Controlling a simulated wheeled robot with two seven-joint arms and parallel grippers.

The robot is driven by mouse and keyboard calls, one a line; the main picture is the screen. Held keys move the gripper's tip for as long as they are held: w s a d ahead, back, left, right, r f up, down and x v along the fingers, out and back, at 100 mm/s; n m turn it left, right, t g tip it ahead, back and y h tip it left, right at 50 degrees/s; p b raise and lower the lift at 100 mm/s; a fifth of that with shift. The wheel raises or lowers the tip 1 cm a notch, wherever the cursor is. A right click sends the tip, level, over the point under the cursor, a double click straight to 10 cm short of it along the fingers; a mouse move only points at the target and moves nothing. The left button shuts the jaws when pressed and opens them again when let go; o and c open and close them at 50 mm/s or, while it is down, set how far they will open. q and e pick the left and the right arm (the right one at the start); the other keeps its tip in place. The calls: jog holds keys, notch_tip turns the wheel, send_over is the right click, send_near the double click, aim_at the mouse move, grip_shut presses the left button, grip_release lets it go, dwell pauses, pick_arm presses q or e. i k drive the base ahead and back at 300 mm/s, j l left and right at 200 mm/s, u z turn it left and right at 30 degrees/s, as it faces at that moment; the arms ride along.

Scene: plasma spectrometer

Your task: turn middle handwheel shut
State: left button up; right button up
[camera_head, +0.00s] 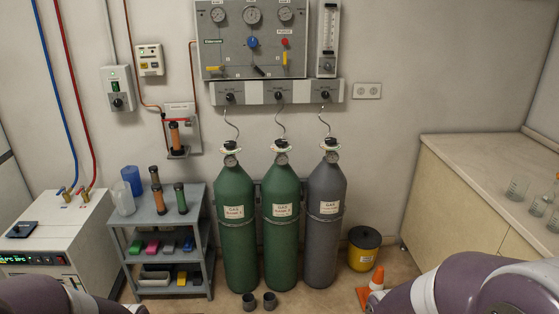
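Three gas cylinders stand upright side by side against the back wall: a left green one (235,250), a middle green one (282,240) and a right grey one (322,245). The middle cylinder has a small handwheel (281,147) at its top, with a round gauge (282,160) just below it. A thin hose rises from there to the wall strip. The handwheel is too small to tell how far it is turned. Parts of my arms show at the bottom left and bottom right corners. Neither gripper is in view, and nothing of mine touches the cylinders.
A grey shelf cart (145,219) stands left of the cylinders. A yellow bin (363,250) and an orange cone (377,279) are on the right. Two small dark cups (269,301) sit on the floor in front. A gas panel (228,62) hangs above.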

aim_at(280, 142)
jog(key=i+l, duration=0.4)
jog(key=i, duration=0.2)
jog(key=i+l, duration=0.45)
jog(key=i, duration=0.15)
jog(key=i+l, duration=0.4)
jog(key=i, duration=0.2)
jog(key=i+l, duration=0.45)
jog(key=i, duration=0.15)
jog(key=j+u, duration=0.05)
